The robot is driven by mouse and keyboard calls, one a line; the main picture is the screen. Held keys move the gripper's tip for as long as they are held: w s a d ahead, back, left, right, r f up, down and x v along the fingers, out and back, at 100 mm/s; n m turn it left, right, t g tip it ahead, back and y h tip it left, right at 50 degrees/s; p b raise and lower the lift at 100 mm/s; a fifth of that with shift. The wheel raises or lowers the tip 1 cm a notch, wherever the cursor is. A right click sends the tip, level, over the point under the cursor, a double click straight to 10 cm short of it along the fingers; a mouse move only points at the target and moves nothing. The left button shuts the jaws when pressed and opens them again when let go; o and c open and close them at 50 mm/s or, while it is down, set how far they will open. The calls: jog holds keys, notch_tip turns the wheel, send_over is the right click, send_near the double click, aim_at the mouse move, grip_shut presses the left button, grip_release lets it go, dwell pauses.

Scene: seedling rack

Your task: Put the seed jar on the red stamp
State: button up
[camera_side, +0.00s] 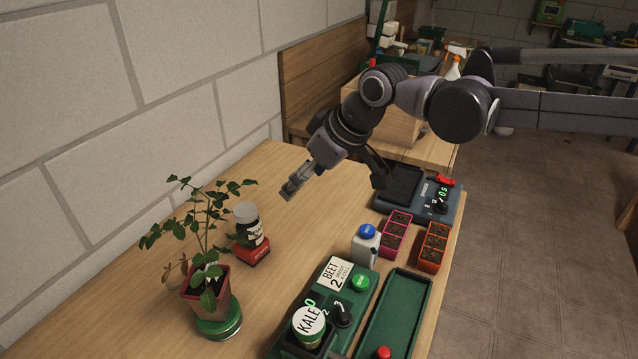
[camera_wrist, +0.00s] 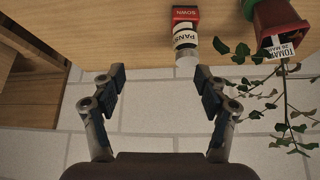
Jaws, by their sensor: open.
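The seed jar (camera_side: 249,224), with a white lid and a black and white label, stands upright on the red stamp (camera_side: 251,252). In the wrist view, which looks upside down, the jar (camera_wrist: 185,42) appears below the red stamp (camera_wrist: 184,14) marked "SOWN". My gripper (camera_side: 290,190) is in the air above the table, up and to the right of the jar and apart from it. In the wrist view its fingers (camera_wrist: 163,88) are spread, with nothing between them.
A potted tomato plant (camera_side: 208,287) stands left of the stamp, its leaves near the jar. A green device (camera_side: 335,312) with a KALE-topped jar, a white bottle (camera_side: 366,246), seedling trays (camera_side: 433,247) and a scale (camera_side: 440,202) line the right. The wall is behind.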

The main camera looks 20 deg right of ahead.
jog(key=s+d+r+m+t+h, duration=0.15)
jog(key=s+d, duration=0.25)
jog(key=d, duration=0.6)
jog(key=s+d+m, duration=0.2)
jog(key=s+d, duration=0.2)
jog(key=d, duration=0.6)
jog(key=s+d+f+m+h, duration=0.1)
jog(key=s+d+f+m, duration=0.1)
jog(key=s+d+f, duration=0.2)
jog(key=s+d+f+m+h, duration=0.1)
jog(key=s+d+f+m, duration=0.1)
jog(key=s+d, duration=0.7)
jog(key=shift+s+d+f, duration=0.2)
jog(key=shift+s+f, duration=0.35)
jog(key=shift+f, duration=0.3)
jog(key=shift+t+h, duration=0.25)
